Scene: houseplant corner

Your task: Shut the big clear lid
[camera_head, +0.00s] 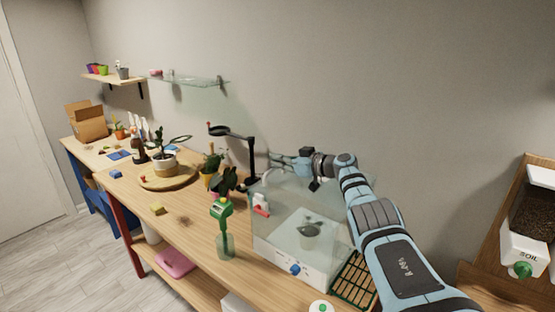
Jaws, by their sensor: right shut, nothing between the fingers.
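A clear-walled box with a white base (275,258) stands on the wooden bench, with a blue knob (295,269) on its front. A small pot with a plant (310,231) shows inside through the clear wall. The big clear lid is hard to separate from the clear walls; I cannot tell its exact angle. My right arm comes in from the lower right, passing the box's right side. My right gripper (281,162) is shut and empty, at the upper back edge of the box; contact with the lid cannot be made out. My left gripper is not in view.
A green sprayer-like tool in a clear cup (226,246) stands left of the box. A green rack (353,281) lies at its right. A black lamp-like stand (251,160) and potted plants stand behind left. A soil bin (525,244) is far right. The bench's front left is mostly clear.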

